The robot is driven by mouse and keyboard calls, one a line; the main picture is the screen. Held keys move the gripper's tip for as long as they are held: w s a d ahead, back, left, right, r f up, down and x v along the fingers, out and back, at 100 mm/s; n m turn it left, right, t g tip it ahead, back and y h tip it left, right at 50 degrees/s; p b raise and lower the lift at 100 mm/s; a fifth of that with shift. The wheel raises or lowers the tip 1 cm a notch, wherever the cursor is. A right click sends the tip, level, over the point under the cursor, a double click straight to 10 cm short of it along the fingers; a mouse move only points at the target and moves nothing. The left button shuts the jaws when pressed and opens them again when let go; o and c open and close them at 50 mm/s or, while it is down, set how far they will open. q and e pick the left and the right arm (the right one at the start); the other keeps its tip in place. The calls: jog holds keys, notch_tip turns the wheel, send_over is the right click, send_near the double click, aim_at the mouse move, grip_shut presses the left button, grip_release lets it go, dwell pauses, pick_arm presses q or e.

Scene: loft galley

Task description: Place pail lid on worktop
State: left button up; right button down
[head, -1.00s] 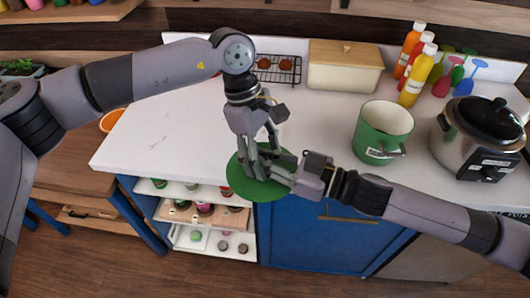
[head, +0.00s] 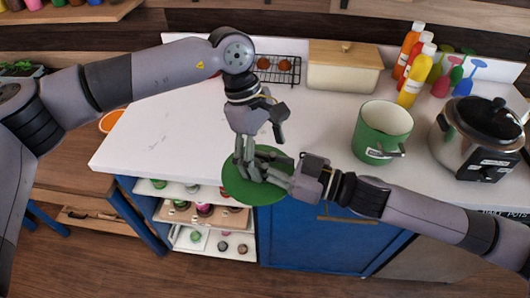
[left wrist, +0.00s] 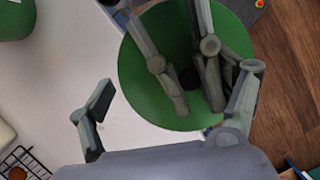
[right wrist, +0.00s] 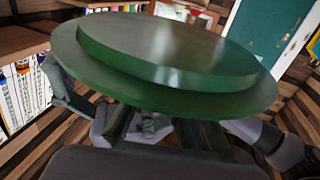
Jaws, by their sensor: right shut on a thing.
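The green round pail lid (head: 243,190) is held in the air by the front edge of the white worktop (head: 165,135). My right gripper (head: 268,170) is shut on the lid, reaching in from the right. The lid fills the top of the right wrist view (right wrist: 165,50). The green pail (head: 370,140) stands on the worktop.
A slow cooker (head: 475,140), bottles (head: 415,80), a cream bread box (head: 343,68) and a wire rack (head: 275,68) stand along the back and right. The worktop's left part is clear. Open shelves (head: 205,215) and a blue cabinet (head: 320,240) are below.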

pick_arm(q)
jog(key=shift+o, duration=1.4)
pick_arm(e)
jog(key=shift+w+d, duration=0.1)
pick_arm(q)
jog(key=shift+r, duration=0.1)
